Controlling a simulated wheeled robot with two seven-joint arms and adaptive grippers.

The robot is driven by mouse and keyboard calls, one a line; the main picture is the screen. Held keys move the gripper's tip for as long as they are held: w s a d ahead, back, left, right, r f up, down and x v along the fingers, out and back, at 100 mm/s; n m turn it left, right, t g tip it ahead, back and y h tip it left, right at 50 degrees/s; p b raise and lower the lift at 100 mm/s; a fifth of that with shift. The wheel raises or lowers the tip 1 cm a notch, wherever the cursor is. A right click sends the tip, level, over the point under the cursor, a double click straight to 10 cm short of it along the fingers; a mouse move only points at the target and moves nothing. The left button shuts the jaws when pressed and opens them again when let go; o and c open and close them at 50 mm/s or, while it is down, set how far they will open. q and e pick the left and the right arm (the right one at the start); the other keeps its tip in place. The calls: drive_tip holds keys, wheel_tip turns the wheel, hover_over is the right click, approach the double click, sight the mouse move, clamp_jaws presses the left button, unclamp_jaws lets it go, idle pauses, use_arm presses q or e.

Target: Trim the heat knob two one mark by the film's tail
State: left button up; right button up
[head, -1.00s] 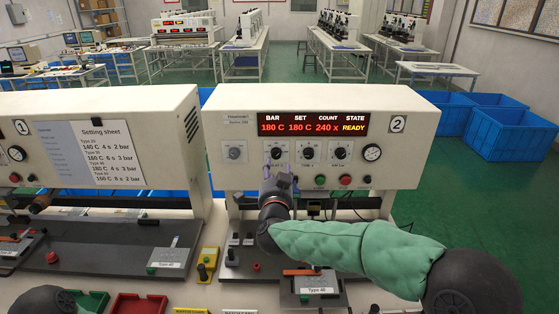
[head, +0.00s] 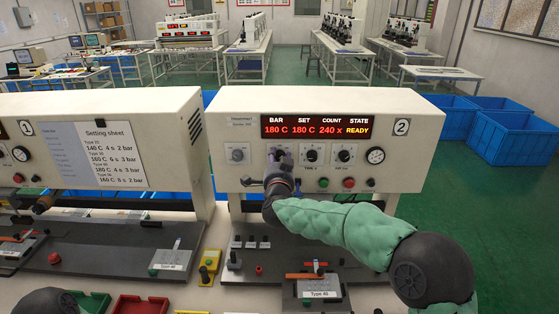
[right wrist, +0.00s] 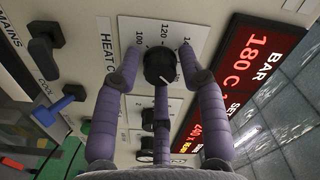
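The heat knob (right wrist: 158,67) on press two is black with a white pointer line, on a white dial plate marked 100, 120 and more. My right gripper (head: 281,157) is at the panel, covering most of this knob in the head view. In the right wrist view its purple fingers are spread around the knob, with small gaps at the left and right fingertips. The display (head: 316,126) reads 180 C, 180 C, 240 x, READY. A jig (head: 318,287) labelled Type 40 has an orange strip across it; I cannot tell whether that is the film's tail. My left gripper is out of view.
Other knobs (head: 311,154) and a gauge (head: 375,156) sit close right of my gripper, with buttons (head: 348,183) below. Press one with a setting sheet (head: 105,155) stands left. Red and green trays (head: 140,305) lie at the front. Blue crates (head: 515,135) stand right.

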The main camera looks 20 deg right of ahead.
clamp_jaws()
drive_tip(key=shift+m+b, duration=0.3)
drive_tip(key=shift+b, duration=0.1)
drive_tip(key=o, duration=0.5)
unclamp_jaws()
drive_tip(key=shift+s, duration=0.1)
drive_tip(key=v, duration=1.2)
drive_tip(key=shift+r, duration=0.15)
